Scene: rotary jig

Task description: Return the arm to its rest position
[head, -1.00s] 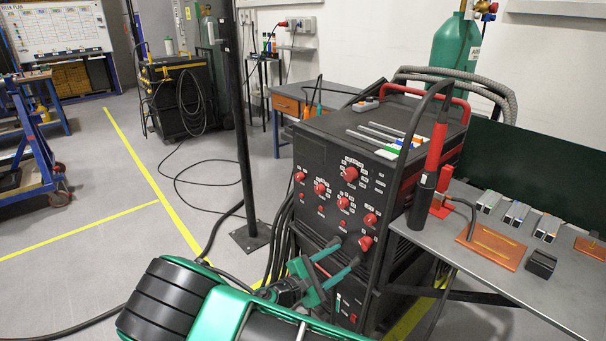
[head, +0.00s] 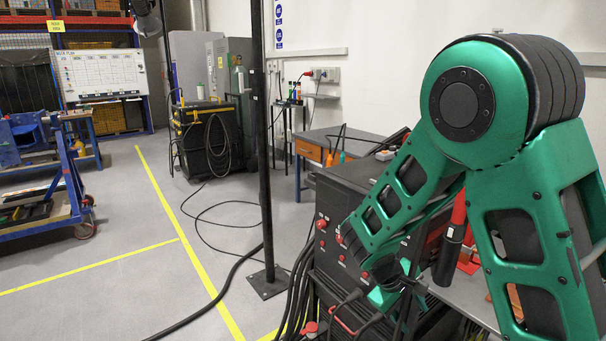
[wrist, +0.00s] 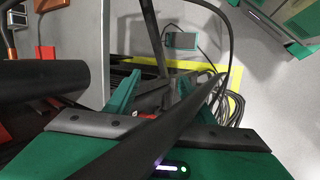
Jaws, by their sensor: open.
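My green arm fills the right of the head view, its elbow raised high and its forearm sloping down-left to the front of the black welding machine (head: 345,190). My gripper is partly hidden there, low beside the machine's front, and its fingertips are hard to make out. In the wrist view my gripper (wrist: 157,92) shows two green fingers spread apart with nothing clearly held between them. A thick black cable or bar crosses the wrist view close to the camera, in front of the gripper. Whether it touches the gripper I cannot tell.
Black cables (head: 292,300) hang at the machine's left side and run onto the floor. A black post (head: 264,150) stands left of the machine. A grey bench (head: 470,297) lies behind my arm. The floor left of the post, with yellow lines (head: 180,235), is largely open.

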